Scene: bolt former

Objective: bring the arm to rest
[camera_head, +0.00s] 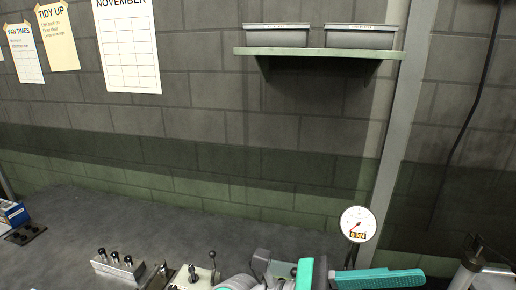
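My gripper is not clearly seen in the head view. Teal parts show at the bottom edge, an upright one (305,273) and a long ribbed one (380,279) lying to its right. They are cut off by the frame, and I cannot tell whether they belong to my arm or to the bench equipment. No held object can be made out.
A round dial gauge (358,224) reading near 0 kN stands at the bottom right. A block with several black knobs (118,266) and a small lever (213,262) sit on the dark bench (130,225). A shelf (320,53) with two grey bins hangs above. The bench's left middle is clear.

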